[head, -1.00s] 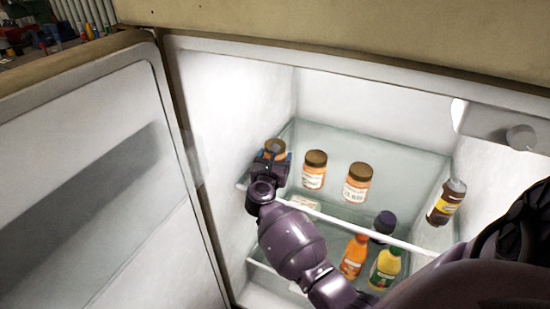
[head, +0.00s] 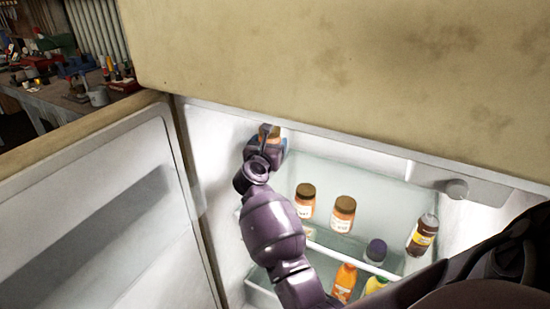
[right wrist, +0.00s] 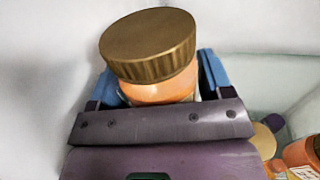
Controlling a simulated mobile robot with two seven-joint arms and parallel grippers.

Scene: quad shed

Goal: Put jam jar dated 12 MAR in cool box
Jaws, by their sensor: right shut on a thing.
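My right gripper (head: 266,146) is shut on a jam jar (head: 270,132) with a brown lid, inside the open fridge near its left wall. In the right wrist view the jar's gold-brown lid (right wrist: 148,45) and some orange glass stand between the blue fingers (right wrist: 160,84). The held jar's label is hidden. It is held above the level of the shelf. Two similar jars, one (head: 305,201) at left and one (head: 343,213) at right, stand upright on the glass shelf. Their label writing is too small to read. The cool box and my left gripper are not in view.
A brown sauce bottle (head: 422,235) stands at the shelf's right. A dark-capped item (head: 376,251), an orange bottle (head: 344,282) and a yellow bottle (head: 376,284) sit lower. The fridge door (head: 90,230) is open at left. A cluttered workbench (head: 70,92) stands beyond.

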